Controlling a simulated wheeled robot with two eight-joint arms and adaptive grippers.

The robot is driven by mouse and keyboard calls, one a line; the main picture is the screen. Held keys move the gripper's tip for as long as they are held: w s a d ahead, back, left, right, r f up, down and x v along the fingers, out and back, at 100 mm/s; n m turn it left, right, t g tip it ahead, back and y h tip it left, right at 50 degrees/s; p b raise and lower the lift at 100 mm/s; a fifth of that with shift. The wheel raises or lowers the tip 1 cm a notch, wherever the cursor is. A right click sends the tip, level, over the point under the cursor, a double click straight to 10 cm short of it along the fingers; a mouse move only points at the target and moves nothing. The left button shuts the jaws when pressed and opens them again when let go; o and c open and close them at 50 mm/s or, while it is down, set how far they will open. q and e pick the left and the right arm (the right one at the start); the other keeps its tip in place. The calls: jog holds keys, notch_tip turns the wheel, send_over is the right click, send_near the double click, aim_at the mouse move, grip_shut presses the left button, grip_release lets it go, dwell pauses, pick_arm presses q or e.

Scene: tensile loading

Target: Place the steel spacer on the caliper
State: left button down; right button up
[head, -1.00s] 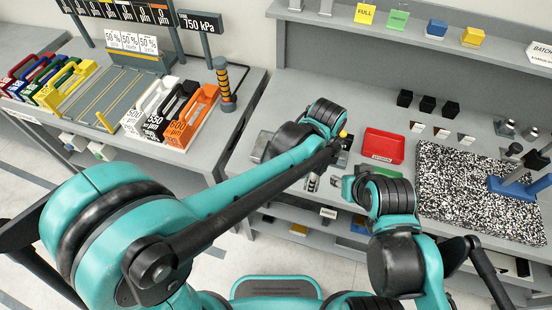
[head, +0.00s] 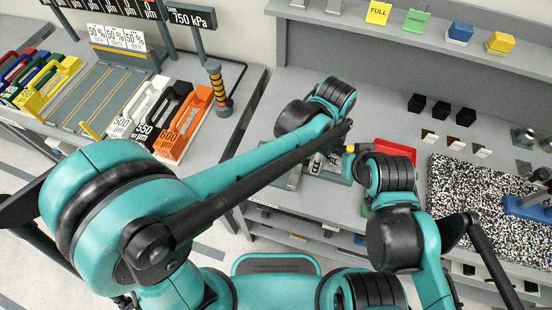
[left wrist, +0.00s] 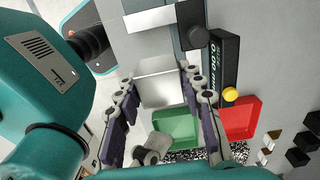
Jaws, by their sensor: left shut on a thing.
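My left gripper (left wrist: 158,85) is shut on the steel spacer (left wrist: 160,83), a shiny silver block between its two fingers in the left wrist view. The caliper (left wrist: 223,68), with a dark bar, a display reading in mm and a yellow button, lies just right of the spacer in that view. I cannot tell whether the spacer touches the caliper or the surface below. In the head view, my left gripper (head: 318,160) is largely hidden by my arm at the front of the bench, and the caliper is mostly covered. My right gripper cannot be made out.
A green tray (left wrist: 176,124) and a red tray (left wrist: 240,118) lie close by. Black cubes (head: 441,110) and a speckled mat (head: 455,190) are to the right. A side bench with colored handled blocks (head: 185,122) stands left.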

pick_arm(q)
jog(key=shift+w+a+f, duration=0.2)
jog(key=shift+w+a, duration=0.05)
jog(key=shift+w, duration=0.2)
jog(key=b, duration=0.3)
send_over(276, 175)
notch_tip(276, 175, down, 6)
jog(key=shift+f, duration=0.2)
jog(key=shift+f+b, duration=0.45)
jog(key=shift+f, duration=1.55)
pick_arm(e)
notch_tip(276, 175, down, 4)
jog(key=shift+w+r, duration=0.15)
pick_arm(q)
jog(key=shift+f, duration=0.2)
jog(key=c, duration=1)
grip_release()
jog(key=shift+o, duration=0.2)
jog(key=shift+r, duration=0.15)
